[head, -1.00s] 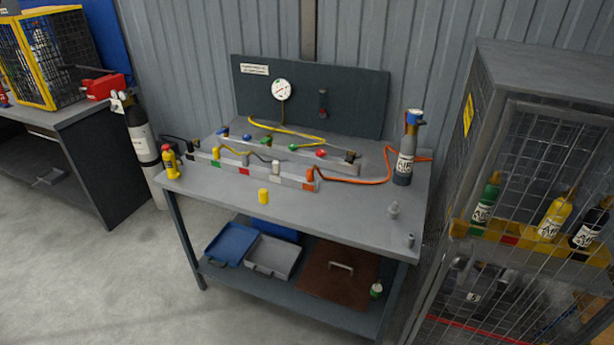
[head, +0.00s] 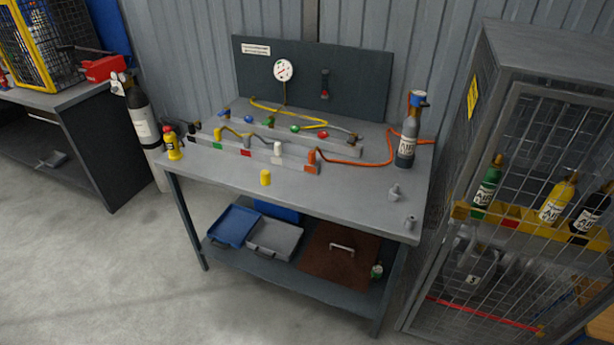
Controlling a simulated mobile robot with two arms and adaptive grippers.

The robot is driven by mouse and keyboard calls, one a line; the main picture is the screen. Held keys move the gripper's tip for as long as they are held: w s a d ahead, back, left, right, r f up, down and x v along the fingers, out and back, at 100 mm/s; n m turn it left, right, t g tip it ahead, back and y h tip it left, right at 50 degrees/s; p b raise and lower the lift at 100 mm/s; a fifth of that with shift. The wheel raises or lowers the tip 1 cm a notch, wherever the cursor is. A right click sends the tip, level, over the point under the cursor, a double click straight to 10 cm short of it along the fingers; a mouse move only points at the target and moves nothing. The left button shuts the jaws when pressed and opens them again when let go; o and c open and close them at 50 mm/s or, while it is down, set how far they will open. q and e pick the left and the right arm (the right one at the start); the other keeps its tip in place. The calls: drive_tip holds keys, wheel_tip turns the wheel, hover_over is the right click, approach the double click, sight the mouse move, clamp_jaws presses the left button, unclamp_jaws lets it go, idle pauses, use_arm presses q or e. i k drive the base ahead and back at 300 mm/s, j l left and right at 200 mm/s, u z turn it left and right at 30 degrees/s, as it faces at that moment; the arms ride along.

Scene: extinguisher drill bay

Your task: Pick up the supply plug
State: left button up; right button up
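Neither of my grippers is in view. I cannot tell for sure which piece is the supply plug. On the grey workbench (head: 215,172), a yellow plug-like piece (head: 265,178) stands alone near the front edge. Two small grey fittings (head: 394,193) (head: 410,222) stand at the right front. A low rail (head: 262,156) with coloured blocks holds an orange plug (head: 311,157) at its right end, a white one (head: 277,150) and a yellow one (head: 218,136). An orange hose (head: 350,163) runs from the orange plug toward a grey bottle (head: 406,146) with a blue top.
A small yellow bottle (head: 172,144) stands at the bench's left edge. A dark panel with a gauge (head: 283,70) rises behind. A mesh cage (head: 545,110) with several bottles stands close on the right. Trays (head: 232,225) lie on the lower shelf. Floor in front is clear.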

sight(312, 155)
drive_tip(key=i+l, duration=0.2)
drive_tip(key=l, duration=0.2)
drive_tip(key=i+l, duration=0.2)
drive_tip(key=l, duration=0.15)
drive_tip(key=i+l, duration=0.15)
drive_tip(key=l, duration=0.25)
